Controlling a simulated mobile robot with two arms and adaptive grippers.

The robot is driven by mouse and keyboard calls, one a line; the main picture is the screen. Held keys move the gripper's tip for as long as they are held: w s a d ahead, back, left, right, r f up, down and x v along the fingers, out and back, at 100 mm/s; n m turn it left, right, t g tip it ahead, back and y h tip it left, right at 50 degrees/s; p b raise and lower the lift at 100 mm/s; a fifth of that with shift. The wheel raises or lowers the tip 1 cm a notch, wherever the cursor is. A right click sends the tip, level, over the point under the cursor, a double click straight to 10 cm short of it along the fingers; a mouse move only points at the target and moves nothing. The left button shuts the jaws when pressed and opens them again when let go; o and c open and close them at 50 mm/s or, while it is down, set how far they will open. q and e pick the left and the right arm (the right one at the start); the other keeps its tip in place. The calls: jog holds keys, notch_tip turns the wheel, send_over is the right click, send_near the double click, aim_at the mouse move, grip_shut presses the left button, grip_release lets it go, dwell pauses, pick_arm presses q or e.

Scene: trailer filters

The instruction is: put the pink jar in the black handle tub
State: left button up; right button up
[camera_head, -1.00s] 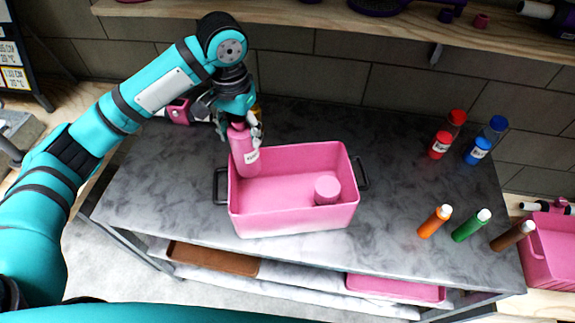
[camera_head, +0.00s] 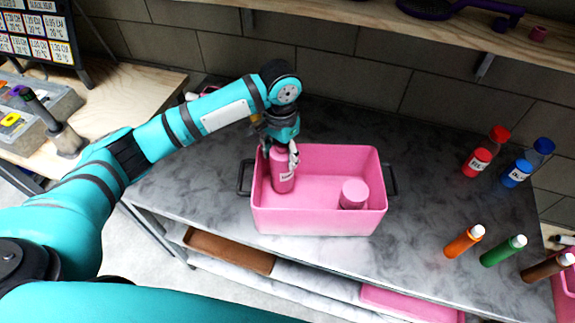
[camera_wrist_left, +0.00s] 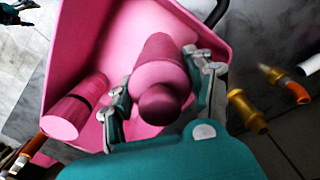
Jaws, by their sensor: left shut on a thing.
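The pink tub with black handles (camera_head: 320,218) stands on the grey marbled table. My left gripper (camera_head: 281,158) is shut on a pink labelled jar (camera_head: 283,178), held upright over the left part of the tub, its lower part inside the rim. In the left wrist view the held pink jar (camera_wrist_left: 160,75) is between the fingers, with the tub wall (camera_wrist_left: 215,40) around it. A second pink jar (camera_head: 354,194) is in the right part of the tub; it also shows in the left wrist view (camera_wrist_left: 72,112). My right gripper is not in view.
Orange (camera_head: 463,241), green (camera_head: 503,250) and brown (camera_head: 547,267) bottles stand at the front right. A wooden shelf (camera_head: 380,20) runs above the back of the table.

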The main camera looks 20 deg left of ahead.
pick_arm(q)
jog(key=shift+f+p, duration=0.45)
jog(key=shift+f, duration=2.1)
jog(key=shift+f, duration=0.15)
jog(key=o, duration=1.6)
jog(key=shift+c, duration=0.2)
jog(key=shift+r, duration=0.45)
notch_tip(320, 180, up, 12)
jog(key=shift+f+b, duration=0.25)
jog(key=shift+b, duration=0.95)
